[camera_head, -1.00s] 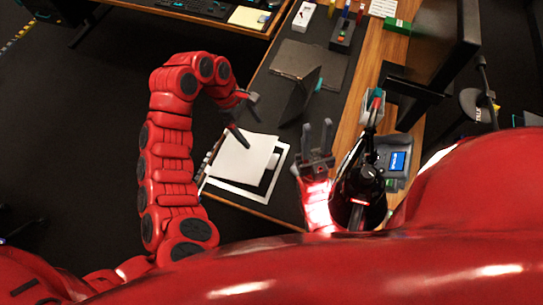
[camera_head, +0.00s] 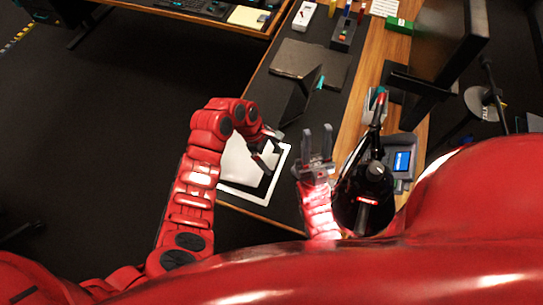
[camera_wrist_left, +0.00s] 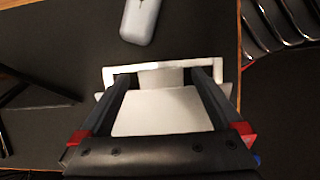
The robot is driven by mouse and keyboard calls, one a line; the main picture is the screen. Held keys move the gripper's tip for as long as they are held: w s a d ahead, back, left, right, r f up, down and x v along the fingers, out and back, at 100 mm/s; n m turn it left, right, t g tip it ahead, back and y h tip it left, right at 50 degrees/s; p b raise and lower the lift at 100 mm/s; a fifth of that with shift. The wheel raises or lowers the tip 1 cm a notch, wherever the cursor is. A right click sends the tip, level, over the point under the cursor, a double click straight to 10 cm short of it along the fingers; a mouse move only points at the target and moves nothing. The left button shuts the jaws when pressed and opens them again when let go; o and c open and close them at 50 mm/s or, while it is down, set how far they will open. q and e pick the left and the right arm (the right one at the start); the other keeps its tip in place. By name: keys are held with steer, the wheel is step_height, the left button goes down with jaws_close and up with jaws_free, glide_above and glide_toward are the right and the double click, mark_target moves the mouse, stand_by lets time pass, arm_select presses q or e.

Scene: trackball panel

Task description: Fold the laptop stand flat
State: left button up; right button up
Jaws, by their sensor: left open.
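The laptop stand (camera_head: 300,98) is a dark tilted panel standing on the black desk mat, with a flat dark sheet beside its far side. At the left edge of the left wrist view, dark slanted bars (camera_wrist_left: 35,92) appear to be part of it. My left gripper (camera_head: 268,152) is open over the white sheets, nearer to me than the stand and apart from it. In the left wrist view its fingers (camera_wrist_left: 160,88) are spread with no object gripped. My right gripper (camera_head: 319,140) has its two fingers apart and empty, over the mat below the stand.
White papers and a white frame (camera_head: 255,190) lie at the near desk edge. A pale rounded object (camera_wrist_left: 140,20) lies ahead in the left wrist view. A monitor (camera_head: 445,45), a device with a blue screen (camera_head: 402,161) and a black lamp-like object (camera_head: 365,185) stand at the right.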

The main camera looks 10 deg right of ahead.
arm_select(q)
steer(key=shift+f, duration=0.25)
jaws_close()
stand_by(0.4)
